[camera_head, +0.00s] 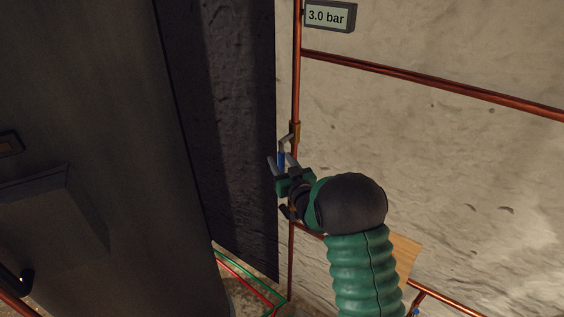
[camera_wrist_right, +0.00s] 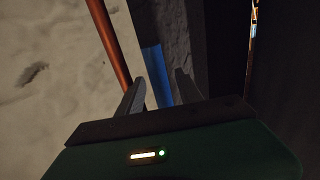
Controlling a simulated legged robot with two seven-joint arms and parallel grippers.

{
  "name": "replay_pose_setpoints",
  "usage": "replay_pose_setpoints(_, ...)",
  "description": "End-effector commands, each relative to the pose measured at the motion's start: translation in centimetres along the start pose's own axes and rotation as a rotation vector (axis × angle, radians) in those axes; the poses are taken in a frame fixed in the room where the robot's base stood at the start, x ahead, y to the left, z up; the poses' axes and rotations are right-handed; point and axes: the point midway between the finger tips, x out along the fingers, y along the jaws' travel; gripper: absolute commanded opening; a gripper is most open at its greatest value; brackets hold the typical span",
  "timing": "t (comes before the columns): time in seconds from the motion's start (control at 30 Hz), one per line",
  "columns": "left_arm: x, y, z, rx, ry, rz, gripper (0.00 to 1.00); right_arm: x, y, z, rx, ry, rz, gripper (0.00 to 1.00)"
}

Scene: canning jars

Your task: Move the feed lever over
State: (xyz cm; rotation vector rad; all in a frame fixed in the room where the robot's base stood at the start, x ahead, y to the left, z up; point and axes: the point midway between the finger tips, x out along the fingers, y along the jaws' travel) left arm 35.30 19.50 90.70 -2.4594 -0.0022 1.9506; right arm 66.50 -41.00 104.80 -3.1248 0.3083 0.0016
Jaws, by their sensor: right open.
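The feed lever (camera_head: 282,159) has a blue handle and hangs from a small brass valve (camera_head: 295,131) on the vertical copper pipe. My right gripper (camera_head: 277,164) is open at the lever, below the valve. In the right wrist view, the blue handle (camera_wrist_right: 156,72) lies between the two open fingers (camera_wrist_right: 158,88), with visible space on both sides. The fingers are not closed on it. My right arm hides part of the wall and pipes below. My left gripper is not in view.
A pressure display (camera_head: 327,17) reading 3.0 bar is at the top. A copper pipe (camera_head: 430,82) runs right across the pale wall. A large dark cabinet (camera_head: 90,110) fills the left. Red and green lines (camera_head: 250,272) mark the floor.

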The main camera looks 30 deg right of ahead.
Motion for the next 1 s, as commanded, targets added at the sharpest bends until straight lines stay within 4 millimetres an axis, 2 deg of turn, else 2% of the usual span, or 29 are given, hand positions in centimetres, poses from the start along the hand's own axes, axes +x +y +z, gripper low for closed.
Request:
replay_pose_setpoints(0.03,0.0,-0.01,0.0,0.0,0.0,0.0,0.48,0.0,-0.02,0.0,0.0,0.0,0.0,0.38)
replay_pose_setpoints(0.33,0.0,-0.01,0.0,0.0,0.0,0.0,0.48,0.02,0.06,0.13,0.001,-0.001,-0.002,0.0)
replay_pose_setpoints(1.0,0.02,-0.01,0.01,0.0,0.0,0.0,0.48,-0.01,0.13,0.36,0.001,-0.006,0.0,0.0)
